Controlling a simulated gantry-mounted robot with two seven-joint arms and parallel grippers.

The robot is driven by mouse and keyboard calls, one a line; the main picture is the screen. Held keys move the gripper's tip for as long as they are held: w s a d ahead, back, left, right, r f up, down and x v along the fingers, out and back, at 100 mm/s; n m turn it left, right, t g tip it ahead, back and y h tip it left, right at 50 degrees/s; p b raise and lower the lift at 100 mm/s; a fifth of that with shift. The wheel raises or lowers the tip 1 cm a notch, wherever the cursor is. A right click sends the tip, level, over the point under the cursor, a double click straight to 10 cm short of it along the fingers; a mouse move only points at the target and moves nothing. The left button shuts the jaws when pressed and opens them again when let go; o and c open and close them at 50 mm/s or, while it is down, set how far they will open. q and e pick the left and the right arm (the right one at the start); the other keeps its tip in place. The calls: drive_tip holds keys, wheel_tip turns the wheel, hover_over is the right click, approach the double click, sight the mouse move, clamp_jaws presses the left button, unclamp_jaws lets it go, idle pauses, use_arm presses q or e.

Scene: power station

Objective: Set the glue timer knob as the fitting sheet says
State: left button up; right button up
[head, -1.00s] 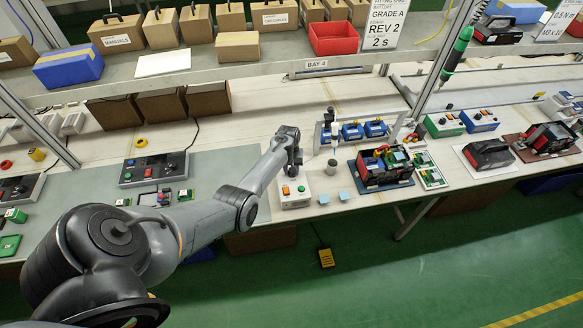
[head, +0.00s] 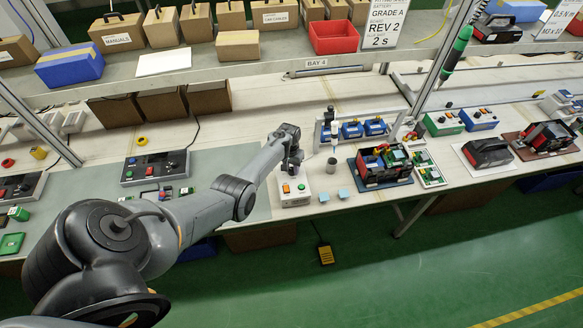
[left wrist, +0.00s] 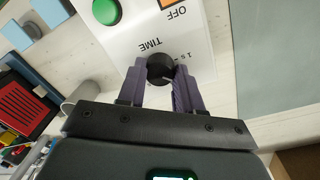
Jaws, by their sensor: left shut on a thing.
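The fitting sheet (head: 384,22) hangs above the shelf at the top right of the head view; it reads GRADE A, REV 2, 2 s. The white glue timer box (head: 295,191) stands at the bench's front edge; its panel (left wrist: 135,45) fills the top of the left wrist view. The dark round timer knob (left wrist: 160,66) sits beside the word TIME, with a "1 s" mark to its right. My left gripper (left wrist: 160,76) is shut on the knob, one finger on each side. In the head view my gripper (head: 291,171) hides the knob. The knob's pointer setting is not readable. My right gripper is not in view.
A battery assembly (head: 384,166) sits farther right. The grey mat to the left has free room.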

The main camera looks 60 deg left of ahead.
sight(290, 169)
use_arm(q)
drive_tip(key=o, duration=1)
drive_tip(key=shift+o, duration=0.2)
wheel_tip(290, 169, up, 11)
drive_tip(key=p, duration=0.2)
drive_tip(key=shift+s+a, duration=0.2)
drive_tip(key=shift+a, duration=0.05)
drive_tip(key=shift+f, duration=0.1)
